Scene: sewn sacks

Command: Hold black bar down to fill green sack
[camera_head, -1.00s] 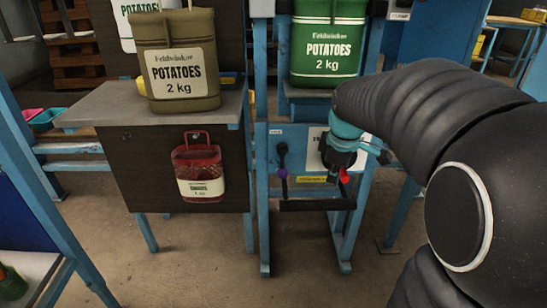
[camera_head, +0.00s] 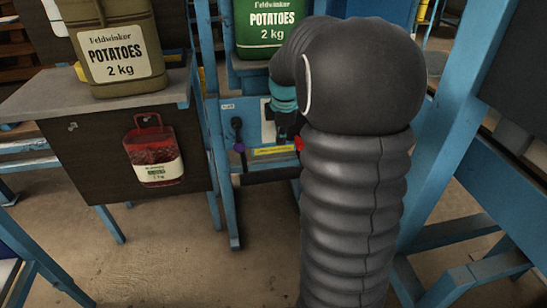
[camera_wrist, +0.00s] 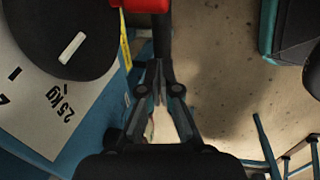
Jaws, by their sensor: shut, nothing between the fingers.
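The green sack (camera_head: 270,24), labelled potatoes 2 kg, stands upright on the blue frame at top centre in the head view. The black bar (camera_head: 265,177) runs across the front of that frame, below the yellow strip; my arm hides its right part. In the wrist view the black bar (camera_wrist: 163,38) runs up and down in line with my gripper (camera_wrist: 157,70). My gripper is shut and empty, its fingertips overlapping the bar; I cannot tell whether they touch it.
A red part (camera_wrist: 147,5) is near the bar, beside a black dial (camera_wrist: 65,28). A purple-tipped lever (camera_head: 238,142) hangs left. Blue posts (camera_head: 463,130) stand right.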

